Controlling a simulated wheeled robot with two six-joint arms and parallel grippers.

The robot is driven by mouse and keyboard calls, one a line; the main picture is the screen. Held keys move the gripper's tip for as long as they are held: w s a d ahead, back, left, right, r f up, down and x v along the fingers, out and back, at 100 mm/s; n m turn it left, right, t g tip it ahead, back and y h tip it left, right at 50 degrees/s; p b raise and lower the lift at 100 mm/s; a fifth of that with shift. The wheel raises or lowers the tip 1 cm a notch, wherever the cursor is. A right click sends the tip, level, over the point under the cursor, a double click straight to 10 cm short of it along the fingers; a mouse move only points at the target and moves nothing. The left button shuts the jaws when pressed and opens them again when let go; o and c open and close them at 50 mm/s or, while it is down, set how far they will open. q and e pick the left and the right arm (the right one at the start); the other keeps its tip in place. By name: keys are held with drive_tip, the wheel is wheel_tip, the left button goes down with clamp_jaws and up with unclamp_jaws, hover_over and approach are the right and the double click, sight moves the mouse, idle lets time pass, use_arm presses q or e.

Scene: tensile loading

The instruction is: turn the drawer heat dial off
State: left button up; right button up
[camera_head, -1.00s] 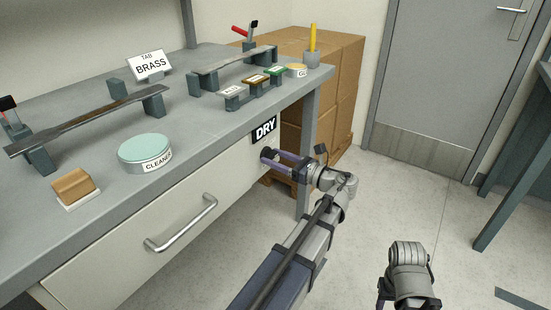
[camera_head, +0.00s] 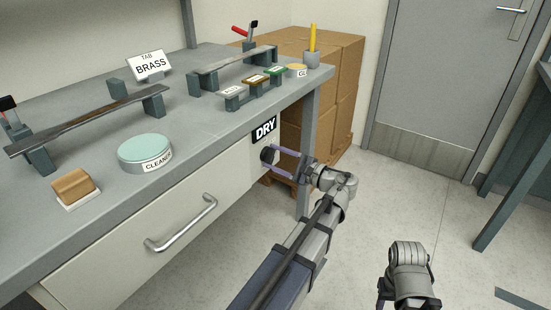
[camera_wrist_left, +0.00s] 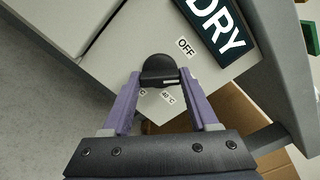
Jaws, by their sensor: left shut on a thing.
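The heat dial is a dark round knob (camera_head: 268,154) on the bench front below the DRY sign (camera_head: 264,130). In the left wrist view the knob (camera_wrist_left: 158,70) sits between the purple fingertips of my left gripper (camera_wrist_left: 160,82), which is shut on it. A small white mark shows on the knob's lower right edge. An OFF label (camera_wrist_left: 184,45) is above right of the knob and a 40 °C label (camera_wrist_left: 168,97) below it; another label is partly hidden. In the head view my left gripper (camera_head: 284,162) reaches the knob from the right. My right gripper cannot be made out.
The drawer (camera_head: 130,235) with a bar handle (camera_head: 182,222) is left of the dial. A table leg (camera_head: 305,150) and cardboard boxes (camera_head: 340,80) stand close behind my gripper.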

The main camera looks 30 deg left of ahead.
use_arm(q)
drive_tip(key=shift+n, duration=3.7)
drive_tip(key=o, duration=1.4)
drive_tip(key=shift+d, duration=0.15)
drive_tip(key=d, duration=0.7)
drive_tip(key=shift+s+d, duration=0.25)
drive_tip(key=shift+s, duration=0.05)
